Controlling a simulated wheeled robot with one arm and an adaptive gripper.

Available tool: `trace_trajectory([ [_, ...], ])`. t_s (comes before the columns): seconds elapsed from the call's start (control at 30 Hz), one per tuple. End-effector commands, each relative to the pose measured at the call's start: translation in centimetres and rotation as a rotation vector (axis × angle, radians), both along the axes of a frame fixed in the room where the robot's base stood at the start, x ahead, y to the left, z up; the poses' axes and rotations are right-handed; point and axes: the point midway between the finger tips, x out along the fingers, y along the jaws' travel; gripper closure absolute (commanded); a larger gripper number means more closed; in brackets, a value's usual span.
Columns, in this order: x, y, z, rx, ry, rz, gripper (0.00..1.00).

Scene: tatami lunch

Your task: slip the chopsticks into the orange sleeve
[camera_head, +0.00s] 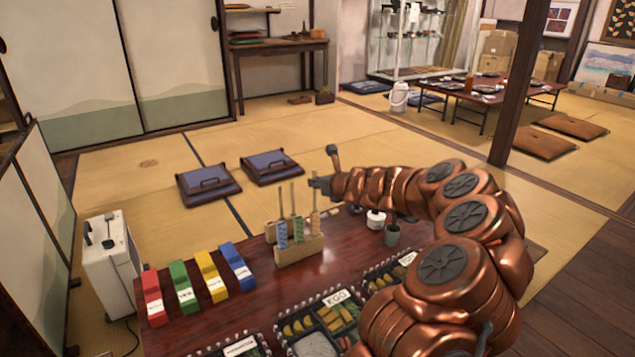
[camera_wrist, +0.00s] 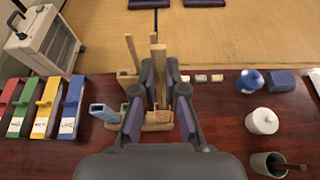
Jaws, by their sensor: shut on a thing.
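A small wooden stand (camera_head: 300,254) on the dark table holds a blue sleeve (camera_head: 282,236), a green sleeve (camera_head: 299,228) and the orange sleeve (camera_head: 315,223) at its right end. My gripper (camera_head: 318,186) is over the right end of the stand. In the wrist view its dark fingers (camera_wrist: 153,98) are shut on the upright chopsticks (camera_wrist: 159,75). The chopsticks' lower ends are at the orange sleeve's top in the head view; I cannot tell whether they are inside it. My fingers partly hide the stand in the wrist view.
Red (camera_head: 152,297), green (camera_head: 183,287), yellow (camera_head: 211,276) and blue (camera_head: 236,263) boxes stand left of the stand. A white lidded pot (camera_head: 376,220) and a green cup (camera_head: 392,236) stand to its right. Bento trays (camera_head: 321,303) lie in front.

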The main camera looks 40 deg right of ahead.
Motion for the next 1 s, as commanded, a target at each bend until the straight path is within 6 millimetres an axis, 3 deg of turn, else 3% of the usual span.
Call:
trace_trajectory([
  [0.97, 0.0, 0.0, -1.6, 0.001, 0.0, 0.0, 1.0],
  [1.0, 0.0, 0.0, -1.6, 0.001, 0.0, 0.0, 0.87],
])
